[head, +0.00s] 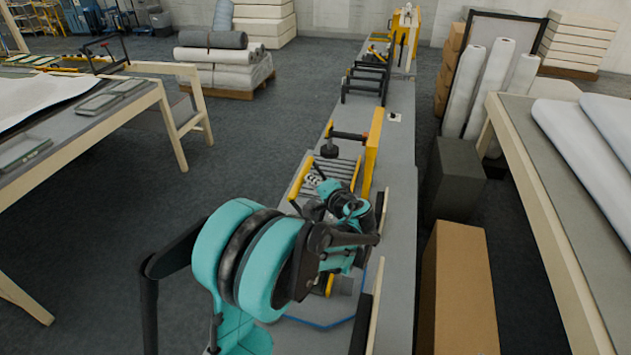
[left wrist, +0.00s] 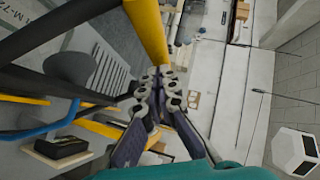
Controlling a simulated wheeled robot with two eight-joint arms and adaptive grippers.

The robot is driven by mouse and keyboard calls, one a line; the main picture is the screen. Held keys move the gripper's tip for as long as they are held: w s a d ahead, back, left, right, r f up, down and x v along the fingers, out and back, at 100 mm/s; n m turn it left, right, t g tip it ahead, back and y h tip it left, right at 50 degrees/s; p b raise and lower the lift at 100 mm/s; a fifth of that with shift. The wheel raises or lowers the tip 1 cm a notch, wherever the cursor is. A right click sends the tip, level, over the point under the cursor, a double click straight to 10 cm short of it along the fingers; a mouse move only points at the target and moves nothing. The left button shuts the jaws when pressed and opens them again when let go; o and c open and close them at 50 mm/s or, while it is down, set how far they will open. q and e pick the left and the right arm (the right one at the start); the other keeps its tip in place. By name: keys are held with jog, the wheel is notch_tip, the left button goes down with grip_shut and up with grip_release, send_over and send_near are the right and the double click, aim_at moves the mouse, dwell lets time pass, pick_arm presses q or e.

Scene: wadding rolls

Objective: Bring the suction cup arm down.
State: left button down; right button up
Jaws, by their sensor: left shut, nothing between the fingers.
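The suction cup arm (head: 350,135) is a dark bar with an orange end at a yellow post (head: 372,155). It reaches left over a slatted bed, with a dark round cup (head: 329,151) hanging at its free end. In the left wrist view, a dark round cup (left wrist: 70,67) shows at the left and a yellow post (left wrist: 147,30) at the top. My left gripper (head: 313,181) is over the near end of the bed, below the cup in the head view. Its fingertips (left wrist: 160,78) are together and empty. My right gripper is out of view.
The long grey bench (head: 400,180) runs away from me, with black frames (head: 365,82) farther along. A cardboard box (head: 458,285) and a dark block (head: 455,175) stand to its right. Tables flank both sides. Open floor (head: 240,150) lies to the left.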

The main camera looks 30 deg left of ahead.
pick_arm(q)
jog(key=shift+a, duration=0.1)
jog(key=s+a+f+n+h+b, duration=0.35)
jog(key=a+f+b, duration=0.25)
jog(key=a+f, duration=0.55)
jog(key=a+f+n+h+b, duration=0.1)
jog(key=a+f+h+b, duration=0.3)
jog(key=f+b, duration=0.4)
notch_tip(320, 180, down, 6)
jog(key=shift+s+a+r, duration=0.1)
jog(key=shift+s+a, duration=0.05)
jog(key=shift+s, duration=0.3)
jog(key=s+d+r+p, duration=0.1)
jog(key=s+r+p, duration=0.1)
jog(key=r, duration=0.3)
jog(key=s+d+r+p, duration=0.2)
jog(key=s+r+p, duration=0.1)
jog(key=r, duration=0.3)
jog(key=shift+s+d+r, duration=0.25)
jog(key=shift+s, duration=0.25)
